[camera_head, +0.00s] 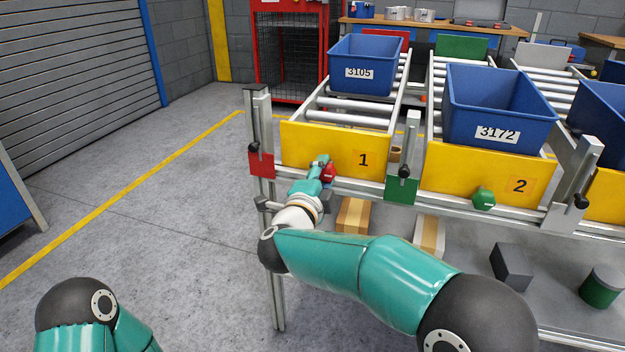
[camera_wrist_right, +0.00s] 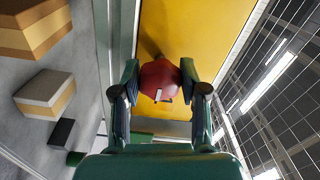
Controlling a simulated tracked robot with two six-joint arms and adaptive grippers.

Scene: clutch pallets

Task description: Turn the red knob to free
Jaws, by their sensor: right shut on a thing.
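The red knob (camera_wrist_right: 160,82) sits on the yellow front panel of lane 1 (camera_head: 345,150). In the head view the knob (camera_head: 328,173) shows partly, beside my right gripper (camera_head: 321,165). In the right wrist view my right gripper (camera_wrist_right: 160,84) has one finger on each side of the knob and is shut on it. A small white mark shows on the knob's face. My left arm shows only in part at the bottom left of the head view, and its gripper is out of view.
Lane 2 has a green knob (camera_head: 484,198) on its yellow panel. A red plate (camera_head: 262,164) and a green plate (camera_head: 401,190) are on the rack posts. Blue bins 3105 (camera_head: 366,64) and 3172 (camera_head: 497,108) stand on the rollers. Boxes lie below.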

